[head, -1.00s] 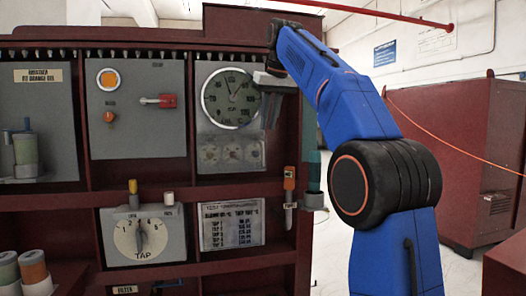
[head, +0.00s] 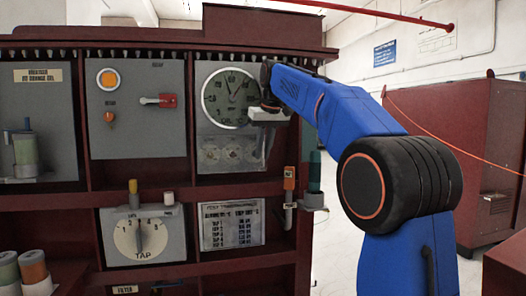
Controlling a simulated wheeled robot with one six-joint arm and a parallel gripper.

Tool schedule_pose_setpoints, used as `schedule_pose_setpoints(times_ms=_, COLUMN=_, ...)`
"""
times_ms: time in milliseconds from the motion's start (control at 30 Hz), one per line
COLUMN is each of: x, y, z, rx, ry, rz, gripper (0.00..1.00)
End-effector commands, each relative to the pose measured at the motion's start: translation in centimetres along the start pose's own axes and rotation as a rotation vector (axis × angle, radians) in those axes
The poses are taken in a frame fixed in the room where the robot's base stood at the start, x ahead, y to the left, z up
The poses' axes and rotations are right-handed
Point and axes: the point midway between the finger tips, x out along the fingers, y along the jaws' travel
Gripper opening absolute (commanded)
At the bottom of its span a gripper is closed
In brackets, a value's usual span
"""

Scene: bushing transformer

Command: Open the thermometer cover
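The thermometer is a round white-rimmed dial (head: 228,97) on the upper part of a grey panel in the rack. Below it, a hazy, see-through cover (head: 228,153) lies over small round gauges. My gripper (head: 268,137) is at the right side of this panel, in front of the dial's lower right edge and beside the cover's right edge. Its pale body shows, with the fingers small and dim below. I cannot tell whether the fingers touch the cover or how far apart they are.
A panel with an orange button (head: 109,79) and a red switch handle (head: 160,100) is to the left. A TAP dial (head: 141,238) and a printed table plate (head: 232,224) are below. An orange-topped tool (head: 289,190) and a green cylinder (head: 315,172) stand at the rack's right edge.

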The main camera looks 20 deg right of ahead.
Motion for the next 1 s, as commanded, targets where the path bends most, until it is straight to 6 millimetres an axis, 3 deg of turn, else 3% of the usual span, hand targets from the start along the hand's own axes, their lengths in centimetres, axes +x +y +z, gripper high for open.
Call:
schedule_pose_setpoints(times_ms=100, x=-0.02, y=0.00, z=0.00, rx=0.000, ry=0.000, rz=0.000, gripper=0.13)
schedule_pose_setpoints(times_ms=167, x=-0.03, y=0.00, z=-0.01, rx=0.000, ry=0.000, rz=0.000, gripper=0.00)
schedule_pose_setpoints(times_ms=1000, x=-0.06, y=-0.01, z=-0.01, rx=-0.001, ry=0.001, rz=0.000, gripper=0.00)
